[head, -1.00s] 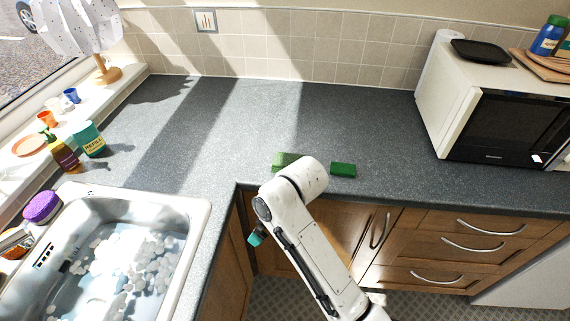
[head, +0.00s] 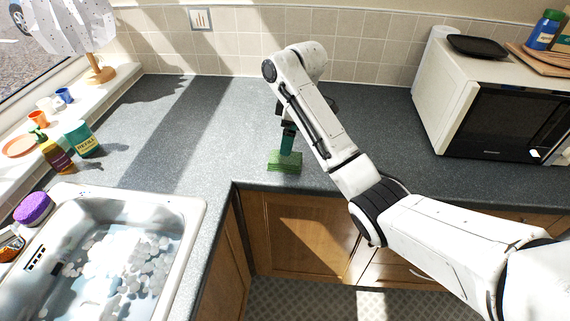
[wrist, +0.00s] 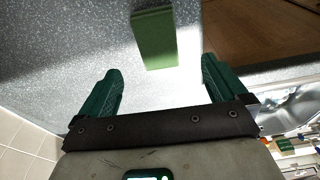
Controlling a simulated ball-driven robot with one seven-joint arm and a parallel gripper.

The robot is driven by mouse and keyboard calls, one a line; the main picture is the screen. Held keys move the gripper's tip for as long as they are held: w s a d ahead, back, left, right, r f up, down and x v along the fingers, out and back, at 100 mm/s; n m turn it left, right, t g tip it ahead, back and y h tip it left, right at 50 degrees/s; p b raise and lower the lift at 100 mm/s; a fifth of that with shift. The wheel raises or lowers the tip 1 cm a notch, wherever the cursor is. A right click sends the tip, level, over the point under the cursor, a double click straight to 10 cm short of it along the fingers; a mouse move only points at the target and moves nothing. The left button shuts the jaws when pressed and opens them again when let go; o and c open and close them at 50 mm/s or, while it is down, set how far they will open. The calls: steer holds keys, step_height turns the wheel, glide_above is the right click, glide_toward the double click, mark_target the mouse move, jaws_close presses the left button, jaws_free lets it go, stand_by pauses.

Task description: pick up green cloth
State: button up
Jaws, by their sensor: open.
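A folded green cloth (head: 284,162) lies on the grey worktop near its front edge. In the wrist view the green cloth (wrist: 155,40) appears as a block just beyond the fingertips, lined up with the gap between them. My gripper (head: 287,148) points down over the cloth in the head view, its teal fingers partly hidden by my arm. In the wrist view my gripper (wrist: 160,70) is open, with nothing between its fingers. I cannot tell whether the fingertips touch the cloth.
A sink (head: 195,225) with water is at the left front. A microwave (head: 500,105) stands at the right. The worktop (head: 225,120) left of my gripper is clear.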

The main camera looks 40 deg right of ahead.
mark_target(285, 161)
steer(key=shift+a+f+b, duration=0.1)
steer(key=shift+f+b, duration=0.4)
steer(key=shift+f, duration=0.45)
steer(key=shift+w+f+p, duration=0.1)
steer(key=shift+f+p, duration=0.25)
steer(key=shift+p, duration=0.2)
steer(key=f, duration=0.2)
steer(key=f+p, duration=0.1)
steer(key=f, duration=0.3)
steer(key=shift+w+a+f, duration=0.1)
steer(key=shift+w+f, duration=0.15)
steer(key=shift+w, duration=0.15)
steer(key=c, duration=1.1)
